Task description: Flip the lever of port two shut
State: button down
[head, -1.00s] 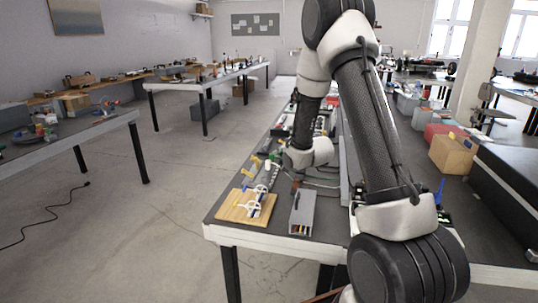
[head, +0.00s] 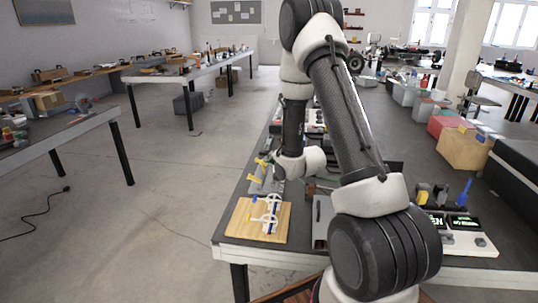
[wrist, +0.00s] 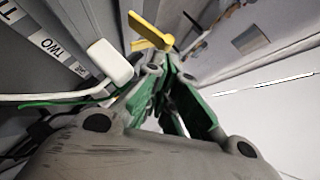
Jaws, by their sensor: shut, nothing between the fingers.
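In the wrist view a yellow lever (wrist: 148,31) stands out from a grey panel, just beyond my fingertips. A label reading TWO (wrist: 53,49) is on the panel to the left. A white plug (wrist: 110,62) with a white cable sits between the label and my gripper. My gripper (wrist: 173,62) has green-sided fingers, shut and empty, close to the lever; I cannot tell whether they touch it. In the head view yellow levers (head: 262,162) show on the grey chassis (head: 262,182), left of my wrist. My arm hides part of the chassis there.
A wooden board (head: 240,222) with white and blue fittings lies at the table's near left corner. A grey box (head: 320,216) stands right of it. A lit display panel (head: 462,238) and a cardboard box (head: 463,147) are at the right. A second cable, green, runs beside the plug.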

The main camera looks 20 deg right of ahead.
jog(key=shift+w+a+r+n+g+h, duration=0.15)
jog(key=shift+w+a+n+g+h, duration=0.15)
jog(key=shift+a+g, duration=0.2)
dwell(0.6)
jog(key=shift+w+a+r+n+g+h, duration=0.15)
jog(key=shift+w+a+n+g+h, duration=0.3)
jog(key=shift+a, duration=0.2)
jog(key=shift+w+a+n+g+h, duration=0.45)
jog(key=shift+a+n+g+h, duration=0.1)
jog(key=shift+a+g+h, duration=0.25)
jog(key=shift+w+a+f, duration=0.55)
jog(key=shift+w+a, duration=0.05)
jog(key=shift+a, duration=0.2)
jog(key=shift+s+d+f, duration=0.25)
jog(key=shift+s+d, duration=0.2)
jog(key=shift+d, duration=0.2)
